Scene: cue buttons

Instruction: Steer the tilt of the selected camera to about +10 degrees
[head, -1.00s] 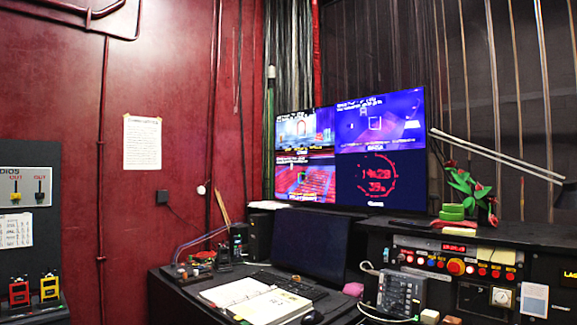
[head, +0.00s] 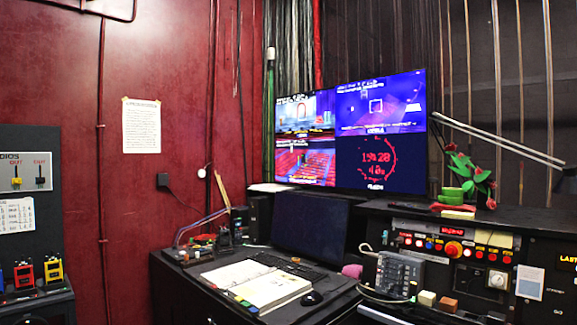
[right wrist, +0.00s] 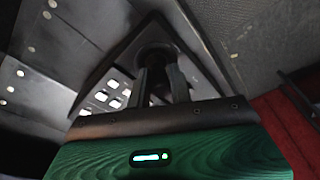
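The large monitor (head: 352,130) in the head view shows four panes. The upper right pane (head: 380,106) is a blue-purple camera picture with a small pale square. The lower right pane (head: 378,163) has red digits inside a red ring, too small to read surely. The two left panes show other camera pictures. No gripper shows in the head view. In the right wrist view, my right gripper (right wrist: 162,82) has its two fingers at a dark round stalk or knob (right wrist: 154,55) on a black plate. Whether they touch or grip it is unclear. White buttons (right wrist: 112,92) lie left of the fingers.
A console with lit buttons (head: 453,249) stands at right. Small colored blocks (head: 53,268) sit at far left. A red wall is behind.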

